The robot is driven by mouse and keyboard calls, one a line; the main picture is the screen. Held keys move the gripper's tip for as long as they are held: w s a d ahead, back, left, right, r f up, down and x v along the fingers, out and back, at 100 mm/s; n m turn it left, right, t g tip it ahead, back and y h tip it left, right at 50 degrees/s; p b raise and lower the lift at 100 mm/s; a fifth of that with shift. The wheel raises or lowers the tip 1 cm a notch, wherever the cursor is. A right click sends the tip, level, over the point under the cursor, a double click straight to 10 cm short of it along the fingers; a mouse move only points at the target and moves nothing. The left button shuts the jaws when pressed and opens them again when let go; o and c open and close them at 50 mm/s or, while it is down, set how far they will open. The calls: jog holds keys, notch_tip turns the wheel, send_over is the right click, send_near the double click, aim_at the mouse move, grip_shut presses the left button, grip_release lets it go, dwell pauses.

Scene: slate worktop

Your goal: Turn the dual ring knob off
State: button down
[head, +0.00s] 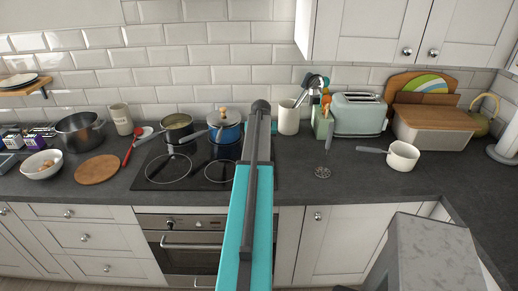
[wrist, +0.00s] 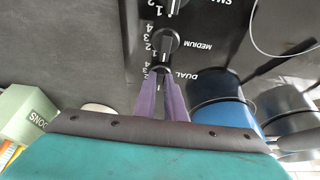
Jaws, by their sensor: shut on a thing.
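In the wrist view, a column of black knobs sits on the dark hob panel with upside-down lettering. The dual ring knob (wrist: 158,72), beside the word DUAL, is the one nearest my gripper. The medium knob (wrist: 165,41) sits above it in the picture, and another knob (wrist: 171,8) shows at the top edge. My gripper (wrist: 160,82), with purple fingers, is shut on the dual ring knob. The fingers hide part of the knob, so its setting is unclear. In the head view my arm hides the knobs and gripper; the black hob (head: 190,182) shows left of it.
A blue pot (wrist: 218,108) stands close to the right of my fingers in the wrist view. It also stands on the hob in the head view (head: 226,133), beside an olive pot (head: 177,134). A green box (wrist: 26,113) is at the left. Worktop right of my arm is partly clear.

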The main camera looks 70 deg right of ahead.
jog(key=shift+s+d+r, duration=0.15)
jog(key=shift+s+d, duration=0.15)
jog(key=shift+s, duration=0.05)
jog(key=c, duration=1.8)
grip_release()
jog(key=shift+w, duration=0.1)
jog(key=shift+a, duration=0.1)
jog(key=shift+b+v, duration=0.45)
jog(key=shift+v, duration=0.3)
jog(key=shift+b+v, duration=1.55)
jog(key=shift+v, duration=4.55)
